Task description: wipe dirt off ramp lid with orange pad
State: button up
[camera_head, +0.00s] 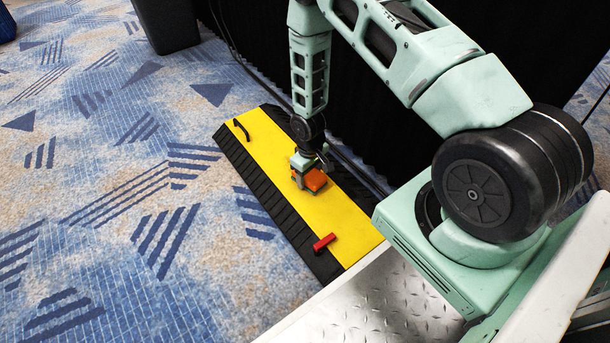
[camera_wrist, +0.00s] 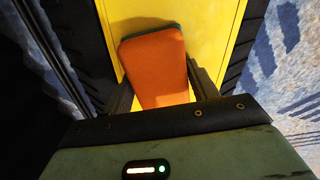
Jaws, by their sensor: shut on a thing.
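The ramp lid (camera_head: 344,213) is a yellow strip between black ribbed ramp edges, lying on the carpet. The orange pad (camera_head: 315,181) is at the middle of the lid, and it also shows in the wrist view (camera_wrist: 155,65) with a dark green edge. My gripper (camera_head: 308,172) points down over the lid and is shut on the pad, with a finger on each side of it. The pad is on or just above the yellow surface; I cannot tell which. No dirt is clear on the visible lid; the part under the pad and gripper is hidden.
A black curtain (camera_head: 370,130) and cables run along the right. A dark bin (camera_head: 168,25) stands behind. Open carpet (camera_head: 120,190) lies left.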

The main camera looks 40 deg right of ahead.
aim_at(283, 168)
jog(key=shift+d+f+p, duration=0.15)
jog(key=shift+d+p, duration=0.3)
jog(key=shift+d, duration=1.25)
jog(key=shift+w, duration=1.6)
jog(key=shift+a+f+p, duration=0.1)
jog(key=shift+a+p, duration=0.45)
jog(key=shift+a, duration=1.3)
jog(key=shift+s+a+p, duration=0.1)
jog(key=shift+a+p, duration=0.35)
jog(key=shift+a, duration=1.25)
jog(key=shift+w+r, duration=0.2)
jog(key=shift+w, duration=1.45)
jog(key=shift+d+f+p, duration=0.2)
jog(key=shift+d+p, duration=0.15)
jog(key=shift+d, duration=3.3)
jog(key=shift+w+b, duration=0.5)
jog(key=shift+w, duration=1.05)
jog(key=shift+a+r+p, duration=0.15)
jog(key=shift+a+p, duration=0.3)
jog(key=shift+a, duration=1.1)
jog(key=shift+a+f, duration=0.15)
jog(key=shift+a, duration=0.9)
jog(key=shift+a+f, duration=0.1)
jog(key=shift+a, duration=0.9)
